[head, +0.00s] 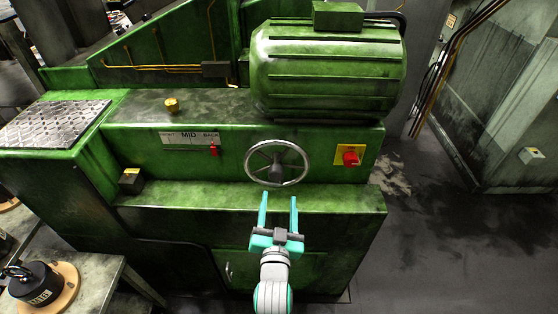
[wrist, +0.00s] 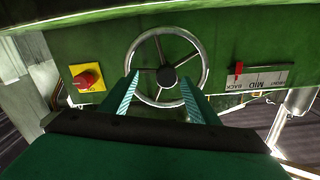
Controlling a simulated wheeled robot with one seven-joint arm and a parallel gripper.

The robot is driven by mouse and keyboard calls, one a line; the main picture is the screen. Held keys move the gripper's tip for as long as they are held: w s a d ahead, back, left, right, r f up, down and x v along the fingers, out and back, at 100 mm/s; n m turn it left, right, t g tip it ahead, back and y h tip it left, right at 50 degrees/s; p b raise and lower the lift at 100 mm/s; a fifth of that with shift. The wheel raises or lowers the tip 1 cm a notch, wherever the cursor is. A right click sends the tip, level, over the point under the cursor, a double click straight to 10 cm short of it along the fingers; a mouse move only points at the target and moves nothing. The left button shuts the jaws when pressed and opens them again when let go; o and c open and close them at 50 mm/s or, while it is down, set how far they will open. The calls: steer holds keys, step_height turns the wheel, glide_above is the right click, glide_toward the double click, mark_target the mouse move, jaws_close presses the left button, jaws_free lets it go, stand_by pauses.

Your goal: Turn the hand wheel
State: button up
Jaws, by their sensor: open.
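The hand wheel (head: 302,153) is a silver spoked ring with a dark hub on the front face of the green machine. My gripper (head: 278,200) is open and empty, just below and in front of the wheel in the head view. Its two teal fingers point up toward the lower part of the rim. In the wrist view the wheel (wrist: 168,33) is upside down between and beyond my fingertips (wrist: 158,80). The fingertips overlap the rim's sides in that view; I cannot tell whether they touch it.
A red knob on a yellow plate (head: 350,158) is right of the wheel. A scale plate marked MID (head: 188,138) with a red pointer (head: 213,150) is left of it. A green ledge (head: 200,195) juts out below. A large motor (head: 328,70) sits above. Open floor lies right.

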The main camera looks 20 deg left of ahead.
mark_target(278, 177)
steer(key=shift+w+a+r+y, duration=0.3)
steer(key=shift+w+a+r, duration=0.6)
steer(key=shift+a, duration=0.2)
steer(key=shift+w+r, duration=0.2)
steer(key=shift+w, duration=0.3)
steer(key=shift+w+a, duration=0.2)
steer(key=shift+a, duration=0.05)
steer(key=w, duration=0.4)
steer(key=shift+a+x, duration=0.15)
steer(key=shift+x, duration=1.2)
steer(key=shift+a+x, duration=0.15)
steer(key=shift+x, duration=1.25)
steer(key=shift+s, duration=0.1)
